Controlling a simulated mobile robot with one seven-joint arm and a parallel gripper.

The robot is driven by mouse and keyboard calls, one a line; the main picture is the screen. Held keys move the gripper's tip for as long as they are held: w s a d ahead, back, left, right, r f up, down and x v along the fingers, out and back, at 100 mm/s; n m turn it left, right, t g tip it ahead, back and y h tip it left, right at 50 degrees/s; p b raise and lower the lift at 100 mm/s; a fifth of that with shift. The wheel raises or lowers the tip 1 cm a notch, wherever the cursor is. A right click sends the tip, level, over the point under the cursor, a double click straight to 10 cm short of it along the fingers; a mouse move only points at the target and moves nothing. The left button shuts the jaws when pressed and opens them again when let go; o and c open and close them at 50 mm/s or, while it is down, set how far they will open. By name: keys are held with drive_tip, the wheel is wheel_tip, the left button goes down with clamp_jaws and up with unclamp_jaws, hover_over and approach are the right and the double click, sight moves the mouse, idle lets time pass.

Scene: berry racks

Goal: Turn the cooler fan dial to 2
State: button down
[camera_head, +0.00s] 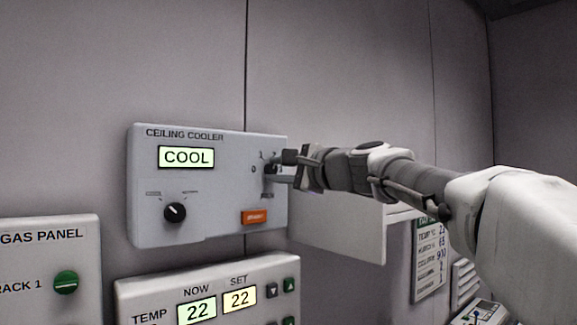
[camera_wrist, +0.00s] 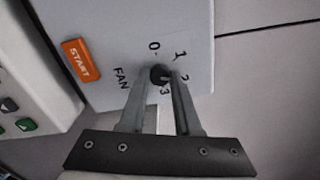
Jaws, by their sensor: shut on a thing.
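The ceiling cooler panel (camera_head: 215,215) is a pale grey wall box with a lit COOL display (camera_head: 186,157). Its fan dial (camera_wrist: 159,74) is a small dark knob, marked FAN with 0, 1, 2 and 3 around it in the wrist view. My gripper (camera_wrist: 161,80) is shut on this dial, one finger on each side. In the head view my gripper (camera_head: 279,167) reaches the panel's right side from the right and hides most of the dial. The dial's pointer is too small to read surely. The 2 is partly covered by a finger.
An orange START button (camera_wrist: 82,60) and a second black knob (camera_head: 174,212) are on the same panel. A panel with TEMP readouts (camera_head: 197,311) is below, and the gas panel (camera_head: 45,255) is at lower left. The wall above is bare.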

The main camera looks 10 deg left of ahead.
drive_tip(key=shift+m+p, duration=0.35)
drive_tip(key=shift+m, duration=0.75)
drive_tip(key=c, duration=0.6)
unclamp_jaws()
drive_tip(key=b+v, duration=0.4)
drive_tip(key=v, duration=1.3)
drive_tip(key=shift+d+b, duration=0.2)
drive_tip(key=shift+b, duration=0.15)
drive_tip(key=shift+s, duration=0.15)
